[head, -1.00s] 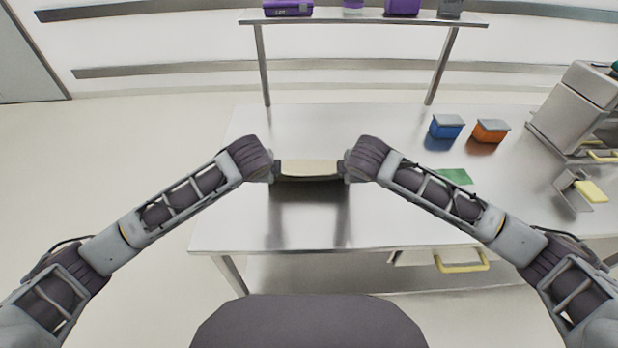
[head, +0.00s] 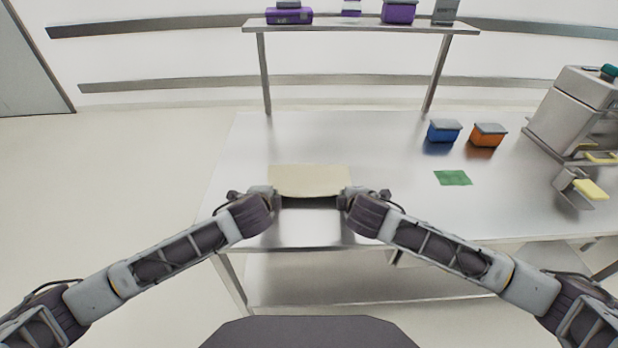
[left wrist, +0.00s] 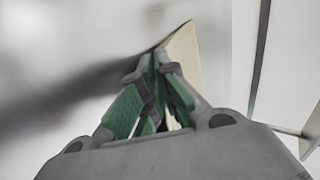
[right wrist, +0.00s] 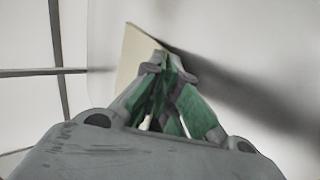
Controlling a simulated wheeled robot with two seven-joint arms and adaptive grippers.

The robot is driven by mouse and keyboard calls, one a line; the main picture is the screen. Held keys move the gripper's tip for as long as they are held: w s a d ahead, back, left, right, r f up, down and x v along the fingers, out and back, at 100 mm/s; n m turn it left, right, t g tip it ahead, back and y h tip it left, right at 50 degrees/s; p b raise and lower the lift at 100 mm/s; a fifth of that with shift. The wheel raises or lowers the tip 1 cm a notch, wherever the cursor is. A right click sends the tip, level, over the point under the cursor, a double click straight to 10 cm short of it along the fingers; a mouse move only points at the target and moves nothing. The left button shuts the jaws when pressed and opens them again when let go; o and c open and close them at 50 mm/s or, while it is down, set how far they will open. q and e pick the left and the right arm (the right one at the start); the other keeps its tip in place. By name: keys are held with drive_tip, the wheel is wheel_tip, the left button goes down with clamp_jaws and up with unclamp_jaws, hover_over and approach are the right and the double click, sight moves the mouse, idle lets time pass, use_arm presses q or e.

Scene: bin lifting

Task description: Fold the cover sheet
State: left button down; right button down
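The cream cover sheet (head: 308,178) is in the middle of the head view, with its near edge above the front part of the steel table. My left gripper (head: 268,192) is at its near left corner and my right gripper (head: 350,192) is at its near right corner. In the left wrist view, the green fingers (left wrist: 155,62) are shut on the sheet's edge (left wrist: 187,55). In the right wrist view, the fingers (right wrist: 162,62) are shut on the other corner of the sheet (right wrist: 134,55). I cannot tell whether its far edge touches the table.
The steel table (head: 280,140) is bare around the sheet. A green patch (head: 453,178), a blue bin (head: 444,131) and an orange bin (head: 487,135) are to the right. A grey machine (head: 575,105) stands at the far right. A raised shelf (head: 345,28) crosses the back.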

use_arm(q)
drive_tip(key=shift+s+f, duration=0.15)
use_arm(e)
drive_tip(key=shift+s+f, duration=0.1)
drive_tip(key=shift+s, duration=0.05)
use_arm(q)
drive_tip(key=c, duration=1.4)
unclamp_jaws()
use_arm(e)
drive_tip(key=c, duration=1.4)
unclamp_jaws()
use_arm(q)
drive_tip(key=shift+o, duration=0.2)
use_arm(e)
drive_tip(key=shift+o, duration=0.2)
